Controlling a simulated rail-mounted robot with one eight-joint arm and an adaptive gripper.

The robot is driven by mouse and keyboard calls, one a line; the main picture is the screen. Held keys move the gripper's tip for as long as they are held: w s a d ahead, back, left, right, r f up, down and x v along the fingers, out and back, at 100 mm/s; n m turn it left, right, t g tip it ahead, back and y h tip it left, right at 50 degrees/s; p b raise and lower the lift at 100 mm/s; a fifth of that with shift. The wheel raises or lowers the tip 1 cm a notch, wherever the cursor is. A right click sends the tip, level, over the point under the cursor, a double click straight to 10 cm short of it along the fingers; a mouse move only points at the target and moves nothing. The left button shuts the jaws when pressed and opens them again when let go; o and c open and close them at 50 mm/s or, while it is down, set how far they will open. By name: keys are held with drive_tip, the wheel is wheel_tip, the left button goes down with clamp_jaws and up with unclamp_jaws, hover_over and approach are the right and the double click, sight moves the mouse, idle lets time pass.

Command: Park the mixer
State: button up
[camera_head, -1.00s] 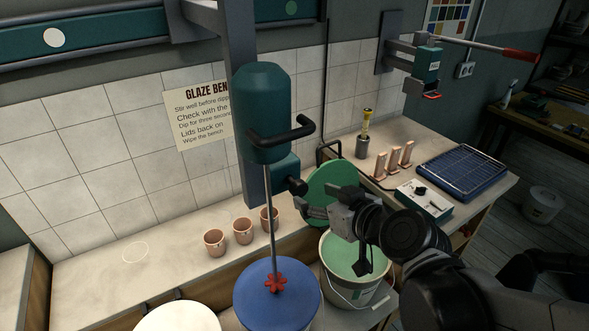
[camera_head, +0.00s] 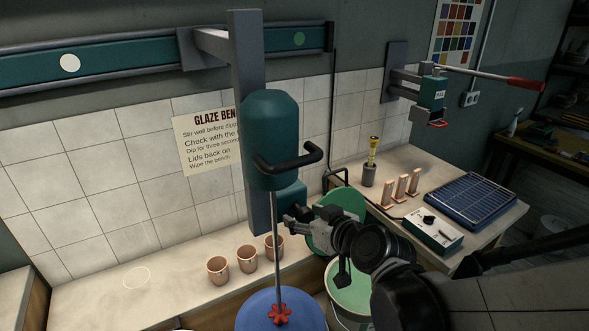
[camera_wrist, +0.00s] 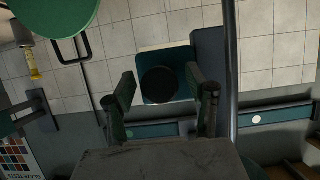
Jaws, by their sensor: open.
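The mixer (camera_head: 270,130) is a teal motor body with a black bar handle (camera_head: 290,162). It hangs on a grey column (camera_head: 246,70) from a teal wall rail (camera_head: 110,58). Its thin shaft (camera_head: 276,250) runs down to a red impeller (camera_head: 279,314) above a blue lid or bucket top (camera_head: 255,312). My gripper (camera_head: 291,220) is beside the teal clamp block below the motor. In the wrist view, my gripper (camera_wrist: 160,92) is open, its fingers either side of a round black knob (camera_wrist: 158,84) on that block (camera_wrist: 167,58). Contact cannot be told. The head view hides the knob.
A white dot (camera_head: 69,63) and a green dot (camera_head: 299,39) mark the rail. Terracotta cups (camera_head: 247,260) stand on the bench. A green round lid (camera_head: 330,240) and a green-filled bucket (camera_head: 350,293) are close to my gripper. A wall bracket with red-tipped lever (camera_head: 522,84) is at right.

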clamp_jaws()
idle(0.3)
